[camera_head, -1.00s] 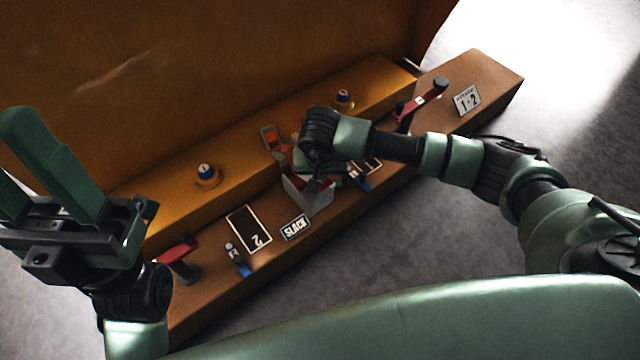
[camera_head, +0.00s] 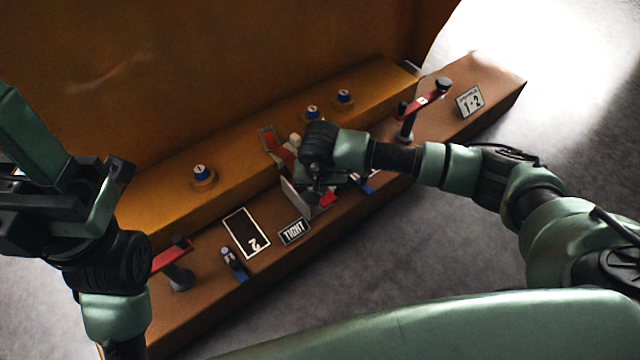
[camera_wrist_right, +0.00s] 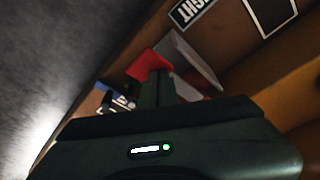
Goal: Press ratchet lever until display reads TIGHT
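The display (camera_head: 293,231) on the brown beam reads TIGHT; part of it shows at the top of the right wrist view (camera_wrist_right: 188,10). The ratchet lever's red end (camera_head: 328,198) shows beside a grey bracket (camera_head: 298,197); in the right wrist view the red end (camera_wrist_right: 150,64) is at the fingertips. My right gripper (camera_wrist_right: 158,82) points down there, its fingers close together, apparently against the red part; exact contact is hidden. In the head view, my right gripper (camera_head: 316,184) mostly hides the lever. My left gripper (camera_head: 28,140) is raised at the left, empty, partly out of frame.
A plate marked 2 (camera_head: 246,233) lies left of the display. Red-handled levers stand near the beam's left end (camera_head: 172,254) and right end (camera_head: 428,98), by a 1-2 plate (camera_head: 469,101). Blue-topped knobs (camera_head: 203,174) line the yellow ledge (camera_head: 250,160).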

